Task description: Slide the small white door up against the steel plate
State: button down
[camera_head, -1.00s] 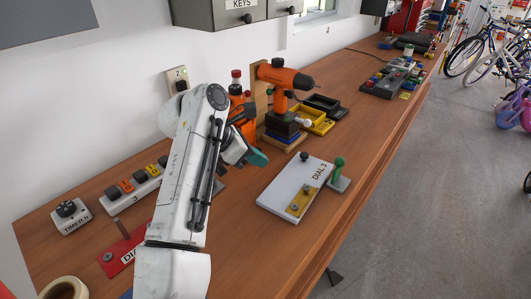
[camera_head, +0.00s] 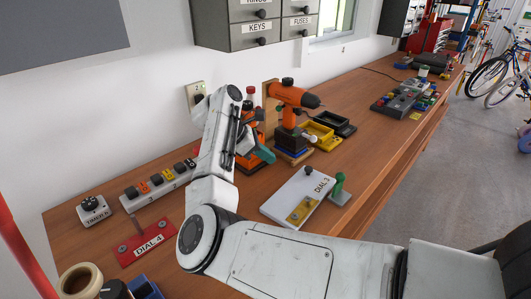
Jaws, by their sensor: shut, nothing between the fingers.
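A flat white panel marked DIAL 3 (camera_head: 286,198) lies on the bench, with a black knob near its far edge and a yellow strip at its near side. It is the only white door-like piece I can make out. A small grey plate (camera_head: 343,198) with an upright green handle (camera_head: 339,184) sits at its right; I cannot tell whether they touch or whether this is the steel plate. My gripper (camera_head: 247,143), with teal fingertips, is shut and empty. It is left of and beyond the panel, in front of orange bottles, partly hidden by my arm.
An orange drill (camera_head: 285,96) on a stand and a yellow tray (camera_head: 318,136) are beyond the panel. A socket strip (camera_head: 160,187), a timer (camera_head: 92,209) and a red DIAL 4 plate (camera_head: 147,245) lie left. Wall cabinets (camera_head: 258,25) hang above.

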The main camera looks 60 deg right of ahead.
jog(key=p, duration=0.2)
send_near(300, 175)
jog(key=f, duration=0.1)
jog(key=s+d+f, duration=0.1)
jog(key=shift+d+f, duration=0.1)
jog(key=shift+f, duration=0.25)
jog(key=shift+s+d+p, duration=0.6)
jog(key=shift+s+d, duration=0.15)
jog(key=shift+s, duration=0.2)
jog(key=shift+s+d+f, duration=0.1)
jog(key=shift+s+d, duration=0.4)
jog(key=shift+s, duration=0.05)
jog(key=shift+s+d+f+b, duration=0.2)
jog(key=shift+s+d+b, duration=0.1)
jog(key=shift+s+d, duration=0.1)
jog(key=shift+s+d+r, duration=0.1)
jog(key=shift+s+d, duration=0.05)
jog(key=shift+s, duration=0.15)
